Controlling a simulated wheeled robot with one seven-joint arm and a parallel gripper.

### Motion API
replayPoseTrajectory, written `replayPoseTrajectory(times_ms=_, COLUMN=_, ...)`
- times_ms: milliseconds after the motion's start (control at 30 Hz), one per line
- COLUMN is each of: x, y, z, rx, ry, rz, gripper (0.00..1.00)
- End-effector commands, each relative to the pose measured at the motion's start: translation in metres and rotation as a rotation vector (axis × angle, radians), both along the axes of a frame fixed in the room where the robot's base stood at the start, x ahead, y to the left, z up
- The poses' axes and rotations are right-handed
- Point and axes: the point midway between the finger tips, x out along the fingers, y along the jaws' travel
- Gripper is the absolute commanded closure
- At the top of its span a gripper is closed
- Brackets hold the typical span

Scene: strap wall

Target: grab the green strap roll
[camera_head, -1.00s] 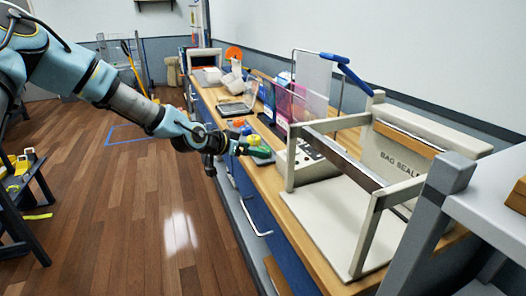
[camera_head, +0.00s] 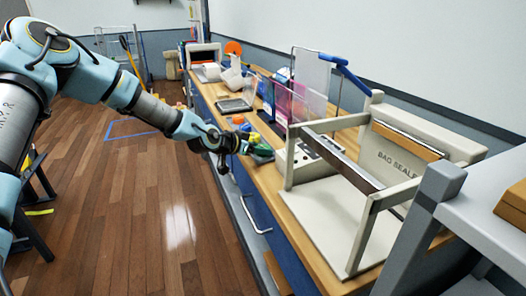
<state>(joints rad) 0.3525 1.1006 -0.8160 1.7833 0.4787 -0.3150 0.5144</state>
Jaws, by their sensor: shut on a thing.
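The green strap roll (camera_head: 251,138) is small in the head view, at the left edge of the wooden workbench. My gripper (camera_head: 243,145) is at the bench edge, shut on the green roll. The fingers are dark and small here, so their exact contact with the roll is hard to make out.
A yellow-orange item (camera_head: 238,120) lies just behind my gripper. The bag sealer (camera_head: 400,155) and its pale frame stand to the right on the workbench (camera_head: 291,208). The wooden floor (camera_head: 150,215) at left is open.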

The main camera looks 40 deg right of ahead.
Motion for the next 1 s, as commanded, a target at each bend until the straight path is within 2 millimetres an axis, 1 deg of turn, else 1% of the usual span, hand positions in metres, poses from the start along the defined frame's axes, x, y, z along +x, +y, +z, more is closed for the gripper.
replayPoseTrajectory(times_ms=33, x=0.000, y=0.000, z=0.000, rx=0.000, ry=0.000, rz=0.000, gripper=0.58)
replayPoseTrajectory(times_ms=67, x=0.000, y=0.000, z=0.000, rx=0.000, ry=0.000, rz=0.000, gripper=0.61)
replayPoseTrajectory(times_ms=367, x=0.000, y=0.000, z=0.000, rx=0.000, ry=0.000, rz=0.000, gripper=0.95)
replayPoseTrajectory(times_ms=567, x=0.000, y=0.000, z=0.001, rx=-0.001, ry=0.000, rz=0.000, gripper=0.96)
replayPoseTrajectory(times_ms=667, x=0.001, y=0.000, z=0.004, rx=-0.001, ry=-0.002, rz=0.000, gripper=0.96)
replayPoseTrajectory(times_ms=767, x=0.001, y=0.000, z=0.016, rx=-0.003, ry=-0.003, rz=0.001, gripper=0.96)
replayPoseTrajectory(times_ms=1000, x=0.001, y=0.000, z=0.062, rx=-0.003, ry=-0.006, rz=0.000, gripper=0.96)
